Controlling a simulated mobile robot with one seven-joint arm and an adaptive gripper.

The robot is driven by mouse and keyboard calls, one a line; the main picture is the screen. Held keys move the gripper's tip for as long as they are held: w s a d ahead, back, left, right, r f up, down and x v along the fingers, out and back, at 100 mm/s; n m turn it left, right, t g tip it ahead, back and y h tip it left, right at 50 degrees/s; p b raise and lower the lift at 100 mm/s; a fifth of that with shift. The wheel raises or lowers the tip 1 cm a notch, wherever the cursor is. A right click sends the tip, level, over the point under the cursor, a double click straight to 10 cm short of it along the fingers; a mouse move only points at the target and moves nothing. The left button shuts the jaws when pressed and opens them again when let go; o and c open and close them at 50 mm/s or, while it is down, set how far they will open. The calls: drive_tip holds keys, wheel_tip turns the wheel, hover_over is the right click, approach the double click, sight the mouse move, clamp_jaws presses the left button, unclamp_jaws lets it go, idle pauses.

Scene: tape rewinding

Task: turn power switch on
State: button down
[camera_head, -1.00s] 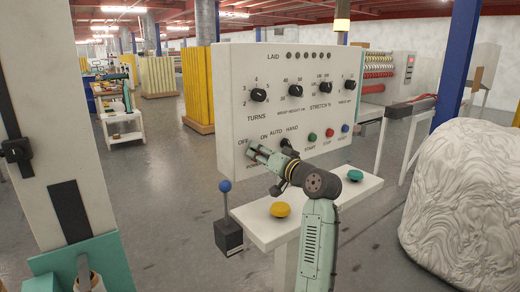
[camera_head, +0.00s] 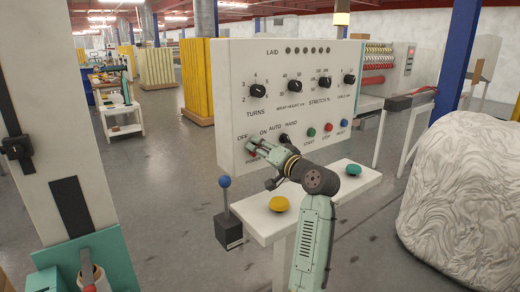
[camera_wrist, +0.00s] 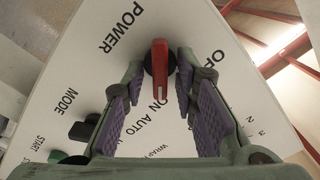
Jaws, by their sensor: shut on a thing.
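The power switch (camera_wrist: 160,67) is a red bar handle on a dark round base, beside the POWER label on the white control panel (camera_head: 232,110). In the wrist view its marked end points toward the ON lettering. My gripper (camera_wrist: 160,72) has one purple-padded finger on each side of the handle and is shut on it. In the head view my gripper (camera_head: 253,147) reaches the lower left of the panel and hides most of the switch. The OFF label (camera_head: 243,137) stands just above it.
The black mode knob (camera_head: 284,138) and the green, red and blue buttons (camera_head: 326,127) lie to the right. Below, a white ledge (camera_head: 330,199) carries a yellow button (camera_head: 280,204) and a teal button (camera_head: 353,169). A blue-knobbed lever (camera_head: 224,182) stands left.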

drive_tip(key=c, duration=1.7)
unclamp_jaws()
drive_tip(key=shift+o, duration=0.2)
drive_tip(key=v, duration=1.2)
